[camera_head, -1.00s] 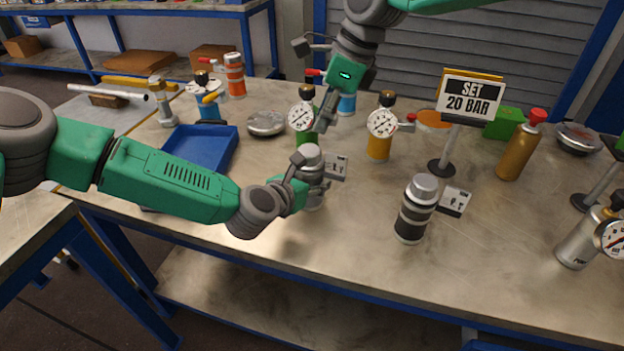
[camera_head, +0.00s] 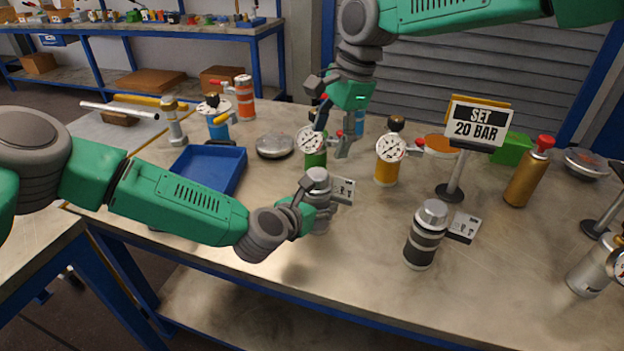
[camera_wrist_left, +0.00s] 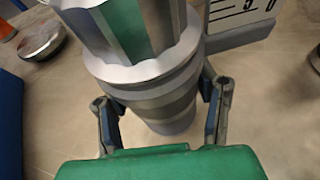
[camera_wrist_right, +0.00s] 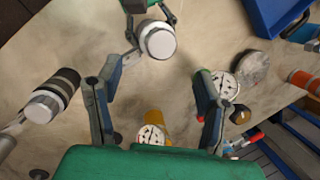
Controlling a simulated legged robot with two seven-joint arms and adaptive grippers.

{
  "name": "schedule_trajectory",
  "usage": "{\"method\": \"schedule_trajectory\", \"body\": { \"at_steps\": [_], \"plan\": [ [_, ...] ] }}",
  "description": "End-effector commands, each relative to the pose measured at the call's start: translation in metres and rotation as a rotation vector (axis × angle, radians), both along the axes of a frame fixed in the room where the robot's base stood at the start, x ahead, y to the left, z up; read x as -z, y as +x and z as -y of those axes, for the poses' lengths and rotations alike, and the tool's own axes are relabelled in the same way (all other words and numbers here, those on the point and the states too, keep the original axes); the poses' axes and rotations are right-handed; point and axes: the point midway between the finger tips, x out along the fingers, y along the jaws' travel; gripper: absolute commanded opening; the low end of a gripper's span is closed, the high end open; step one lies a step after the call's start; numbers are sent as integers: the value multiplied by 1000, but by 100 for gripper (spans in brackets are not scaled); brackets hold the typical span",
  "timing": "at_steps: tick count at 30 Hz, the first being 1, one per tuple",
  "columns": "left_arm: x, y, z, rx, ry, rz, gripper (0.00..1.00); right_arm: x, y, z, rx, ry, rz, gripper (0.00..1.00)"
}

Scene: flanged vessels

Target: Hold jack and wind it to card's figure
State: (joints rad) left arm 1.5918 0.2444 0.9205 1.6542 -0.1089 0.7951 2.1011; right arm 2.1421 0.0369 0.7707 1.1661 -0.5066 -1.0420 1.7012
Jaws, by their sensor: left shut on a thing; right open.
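The card (camera_head: 474,123) on a stand reads "SET 20 BAR". The jack (camera_head: 317,178) is a silver, ribbed-top cylinder with a small scale plate (camera_head: 342,190) at its side. My left gripper (camera_head: 306,206) is shut around the jack's body from the left. In the left wrist view the jack's faceted top (camera_wrist_left: 135,30) rises above my fingers, and the scale's figures are cut off. My right gripper (camera_head: 334,134) is open, above and behind the jack. In the right wrist view the jack's round cap (camera_wrist_right: 157,42) shows beyond my open fingertips.
A black-banded silver cylinder (camera_head: 426,235) with its own plate stands to the right. Gauged green (camera_head: 315,152) and yellow (camera_head: 387,165) vessels stand behind the jack. A blue tray (camera_head: 208,168) lies left.

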Motion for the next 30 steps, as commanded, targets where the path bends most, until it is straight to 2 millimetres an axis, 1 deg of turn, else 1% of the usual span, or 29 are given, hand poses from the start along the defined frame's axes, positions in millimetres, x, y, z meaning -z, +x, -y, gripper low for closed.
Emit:
{"method": "schedule_trajectory", "body": {
  "at_steps": [1,7,15,21,25,30],
  "plan": [
    [1,0,0,-1,2,-1,2,0,2,0,-102,-19,22,62],
    [1,0,2,0,4,0,2,-4,7,-1,-546,-90,101,62],
    [1,-1,1,1,1,-1,2,-10,10,-10,-1150,-168,168,62],
    [1,-1,0,1,1,-1,2,-16,11,-14,-1549,-195,190,62],
    [1,0,0,0,2,-1,2,-19,11,-16,-1728,-199,195,62],
    [1,0,0,-1,2,-1,2,-19,11,-16,-1844,-199,197,62]
  ]
}}
